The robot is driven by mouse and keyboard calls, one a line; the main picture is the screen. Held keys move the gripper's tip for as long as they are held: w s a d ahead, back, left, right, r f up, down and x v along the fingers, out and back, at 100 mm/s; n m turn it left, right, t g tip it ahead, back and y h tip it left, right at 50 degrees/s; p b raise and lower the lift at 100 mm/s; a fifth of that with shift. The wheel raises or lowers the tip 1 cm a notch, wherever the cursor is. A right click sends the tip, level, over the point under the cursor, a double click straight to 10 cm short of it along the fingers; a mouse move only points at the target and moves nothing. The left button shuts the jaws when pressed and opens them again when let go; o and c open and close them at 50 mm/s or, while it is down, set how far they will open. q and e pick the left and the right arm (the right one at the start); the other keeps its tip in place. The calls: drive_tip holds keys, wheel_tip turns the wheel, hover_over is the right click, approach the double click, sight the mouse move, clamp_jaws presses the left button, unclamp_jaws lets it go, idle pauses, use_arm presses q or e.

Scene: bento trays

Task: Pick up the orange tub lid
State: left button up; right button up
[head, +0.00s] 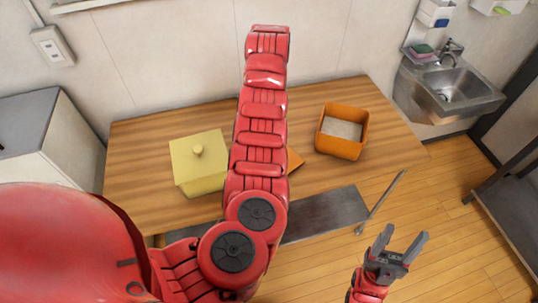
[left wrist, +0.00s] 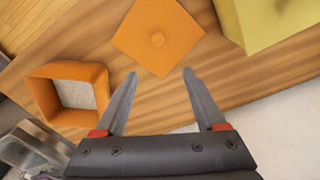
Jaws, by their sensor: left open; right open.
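The orange tub lid (left wrist: 157,38) is a flat square with a round knob at its middle. It lies on the wooden table between the orange tub and the yellow box. In the head view my left arm hides most of it, and only an orange corner (head: 295,159) shows. My left gripper (left wrist: 160,74) is open and empty, its fingertips pointing toward the lid's near corner. The orange tub (head: 341,146) stands open at the right, with pale grainy contents; it also shows in the left wrist view (left wrist: 43,98). My right gripper (head: 399,244) is open and empty, off the table's front right.
A yellow box with a knobbed lid (head: 198,160) stands left of my arm on the table (head: 140,140). A sink (head: 450,91) is at the back right. Bare wood lies around the lid.

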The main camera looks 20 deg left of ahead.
use_arm(q)
drive_tip(key=f, duration=0.8)
drive_tip(key=f+b, duration=0.1)
drive_tip(key=f, duration=0.3)
drive_tip(key=shift+s+d, duration=0.25)
drive_tip(key=shift+s, duration=0.05)
drive_tip(key=shift+f, duration=0.1)
wheel_tip(320, 180, down, 4)
drive_tip(key=p, duration=0.3)
drive_tip(key=shift+f, duration=0.55)
clamp_jaws()
